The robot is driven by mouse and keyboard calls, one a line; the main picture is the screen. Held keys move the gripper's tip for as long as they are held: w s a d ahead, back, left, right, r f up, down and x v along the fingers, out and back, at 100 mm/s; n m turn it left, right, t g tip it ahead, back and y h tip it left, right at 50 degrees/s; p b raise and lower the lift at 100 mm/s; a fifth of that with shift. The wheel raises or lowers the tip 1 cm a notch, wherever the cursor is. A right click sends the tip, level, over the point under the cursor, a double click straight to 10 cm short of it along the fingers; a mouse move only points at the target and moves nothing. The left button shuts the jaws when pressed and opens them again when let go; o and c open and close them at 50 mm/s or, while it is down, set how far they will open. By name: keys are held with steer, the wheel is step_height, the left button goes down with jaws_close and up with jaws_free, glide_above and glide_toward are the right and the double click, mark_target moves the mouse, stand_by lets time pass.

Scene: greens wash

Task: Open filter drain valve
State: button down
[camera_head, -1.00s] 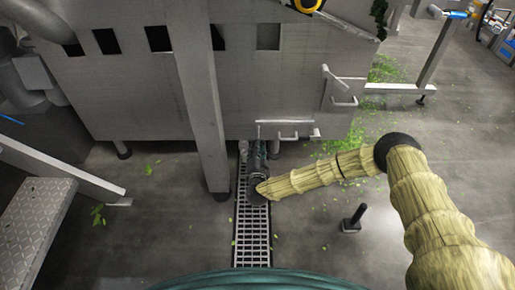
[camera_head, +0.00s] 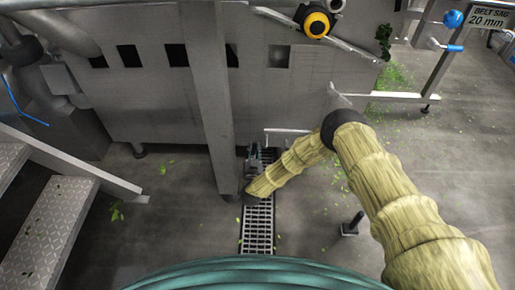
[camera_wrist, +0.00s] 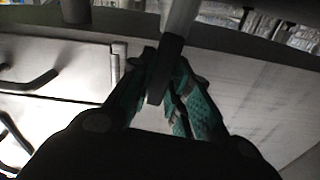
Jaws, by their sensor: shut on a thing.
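In the wrist view, the teal fingers of my gripper (camera_wrist: 168,66) are shut on a dark bar-like handle (camera_wrist: 160,80). The handle seems to be the drain valve's lever, hanging from a pale pipe (camera_wrist: 180,16) above it. In the head view, my gripper (camera_head: 254,157) is low under the machine's front edge, above the floor grate. My sleeved forearm hides part of this area. The valve body is not clear in either view, and I cannot tell whether the valve is open.
The grey steel machine (camera_head: 130,95) has a support leg (camera_head: 208,110) left of my gripper. A floor grate (camera_head: 257,228) runs below. Metal steps (camera_head: 50,225) stand at left, and a short dark post (camera_head: 351,224) at right. Green leaf scraps litter the floor.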

steer(key=shift+a+n+p, duration=0.4)
steer(key=shift+a+n, duration=0.2)
steer(key=shift+n, duration=0.2)
steer(key=c, duration=1.3)
jaws_free()
steer(key=shift+s, duration=6)
